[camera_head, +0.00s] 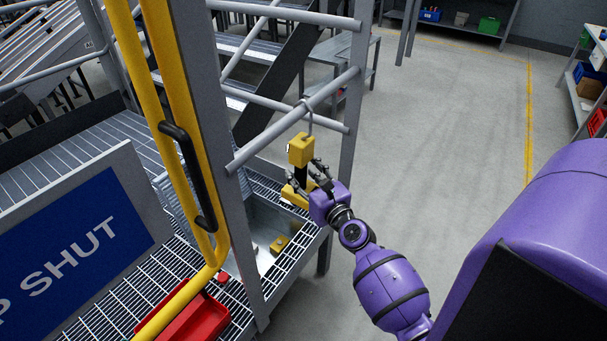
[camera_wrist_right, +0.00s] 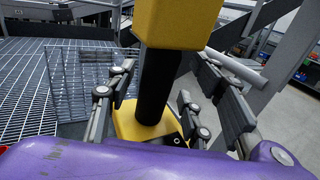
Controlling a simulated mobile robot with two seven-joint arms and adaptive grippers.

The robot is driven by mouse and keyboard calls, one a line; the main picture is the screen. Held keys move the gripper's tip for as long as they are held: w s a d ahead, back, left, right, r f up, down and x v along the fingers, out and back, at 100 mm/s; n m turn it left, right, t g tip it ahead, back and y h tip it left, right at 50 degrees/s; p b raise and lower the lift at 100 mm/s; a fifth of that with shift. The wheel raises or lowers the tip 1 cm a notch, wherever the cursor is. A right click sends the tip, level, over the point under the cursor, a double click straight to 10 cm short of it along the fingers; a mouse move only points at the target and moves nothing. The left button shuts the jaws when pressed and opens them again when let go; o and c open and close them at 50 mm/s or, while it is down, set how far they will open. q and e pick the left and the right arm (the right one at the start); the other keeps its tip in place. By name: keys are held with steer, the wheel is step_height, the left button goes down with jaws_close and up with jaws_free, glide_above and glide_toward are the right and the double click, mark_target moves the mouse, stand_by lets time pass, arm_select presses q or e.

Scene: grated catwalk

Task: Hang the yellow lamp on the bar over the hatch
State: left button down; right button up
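The yellow lamp (camera_head: 301,150) has a yellow top, a black stem and a yellow base (camera_head: 294,197). It is upright, and its grey hook (camera_head: 309,118) appears looped over the sloping grey bar (camera_head: 270,137) above the open hatch (camera_head: 283,216). My right gripper (camera_head: 309,175) is at the lamp's stem. In the right wrist view the fingers (camera_wrist_right: 155,105) stand on both sides of the black stem (camera_wrist_right: 157,85), with gaps visible, so it looks open around the lamp. The wrist view does not show the hook. My left gripper is not in view.
Yellow rails (camera_head: 180,120) and a blue "SHUT" sign (camera_head: 75,245) stand at left. A red tray (camera_head: 190,322) lies on the grating. A small yellow object (camera_head: 279,243) is down in the hatch. A grey post (camera_head: 352,120) stands right of the lamp. Floor at right is clear.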

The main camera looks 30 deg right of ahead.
steer(key=shift+s+f, duration=0.1)
steer(key=shift+f, duration=0.05)
steer(key=s+a, duration=0.1)
steer(key=s, duration=1)
steer(key=shift+s, duration=0.4)
steer(key=s+a+f+n+g+y, duration=0.2)
steer(key=s+a+f+n, duration=0.3)
steer(key=n, duration=0.8)
steer(key=s+a+f+n+g+y, duration=0.2)
steer(key=a+f+n, duration=0.35)
steer(key=n, duration=0.75)
steer(key=s+a+f+n+g+h+p, duration=0.1)
steer(key=s+a+f+n+g, duration=0.1)
steer(key=s+f+n, duration=0.3)
steer(key=s+a+f+n+g+h+p, duration=0.1)
steer(key=s+a+f+n+g, duration=0.2)
steer(key=s, duration=1.1)
step_height(320, 180, down, 3)
steer(key=a+n, duration=0.1)
steer(key=n, duration=0.2)
steer(key=shift+p, duration=0.4)
